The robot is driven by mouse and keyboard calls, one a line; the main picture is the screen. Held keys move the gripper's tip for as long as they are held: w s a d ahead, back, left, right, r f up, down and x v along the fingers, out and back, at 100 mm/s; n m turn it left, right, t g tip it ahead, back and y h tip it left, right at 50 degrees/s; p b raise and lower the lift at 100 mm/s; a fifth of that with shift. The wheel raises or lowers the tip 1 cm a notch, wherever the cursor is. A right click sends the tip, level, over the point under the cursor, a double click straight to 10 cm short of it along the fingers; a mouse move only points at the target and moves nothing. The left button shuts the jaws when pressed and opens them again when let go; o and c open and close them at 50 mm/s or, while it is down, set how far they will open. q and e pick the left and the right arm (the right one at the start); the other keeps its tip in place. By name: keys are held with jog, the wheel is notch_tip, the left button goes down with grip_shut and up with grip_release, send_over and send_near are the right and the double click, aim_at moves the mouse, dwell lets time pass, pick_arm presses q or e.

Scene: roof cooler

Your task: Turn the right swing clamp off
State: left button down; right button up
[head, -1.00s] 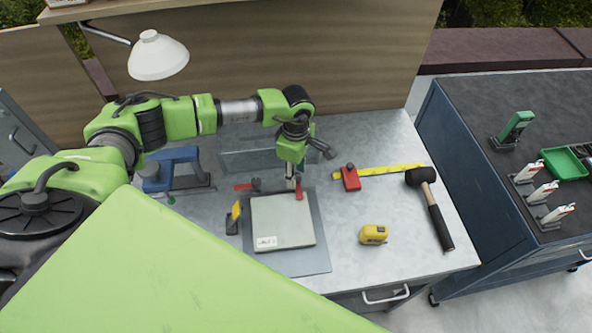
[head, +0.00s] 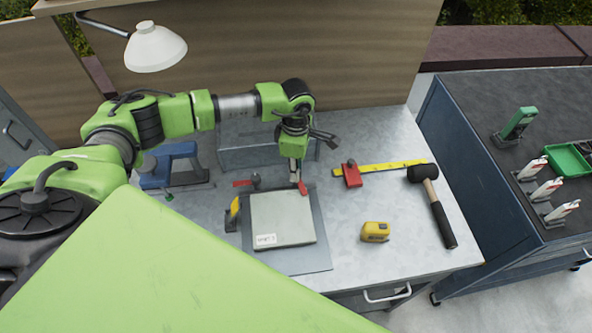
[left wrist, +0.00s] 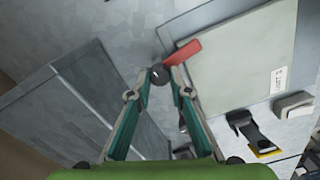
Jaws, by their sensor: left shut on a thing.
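The right swing clamp has a red arm (head: 303,188) at the upper right corner of a pale plate (head: 284,220). The red arm (left wrist: 183,53) also shows in the left wrist view, where it reaches from the dark round post (left wrist: 159,74) to the plate's corner. My left gripper (head: 296,178) points down at this clamp. In the left wrist view its fingertips (left wrist: 161,77) are closed around the post. The left swing clamp (head: 254,180) stands at the plate's upper left, its red arm turned away to the left. My right gripper is out of view.
A clear box-like guard (head: 245,158) stands behind the clamps. A black-and-yellow clamp (head: 233,214) sits left of the plate. A red square (head: 351,176), yellow ruler (head: 395,168), tape measure (head: 375,232) and mallet (head: 434,205) lie to the right.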

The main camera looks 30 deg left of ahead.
pick_arm(q)
jog(key=n+b, duration=0.2)
jog(key=n, duration=0.2)
jog(key=shift+f+n+b, duration=0.1)
jog(key=shift+n+b, duration=0.2)
jog(key=shift+b, duration=0.1)
jog(key=n+b, duration=0.2)
jog(key=n, duration=0.1)
jog(key=shift+n, duration=0.3)
jog(key=n+b, duration=0.1)
jog(key=n, duration=0.2)
jog(key=shift+n+b, duration=0.3)
jog(key=shift+b, duration=0.1)
jog(key=shift+d+r+n+b, duration=0.15)
jog(key=shift+n+b, duration=0.5)
jog(key=shift+n, duration=1.05)
jog(key=shift+r, duration=0.1)
jog(key=c, duration=1.9)
grip_release()
jog(key=shift+o, duration=0.3)
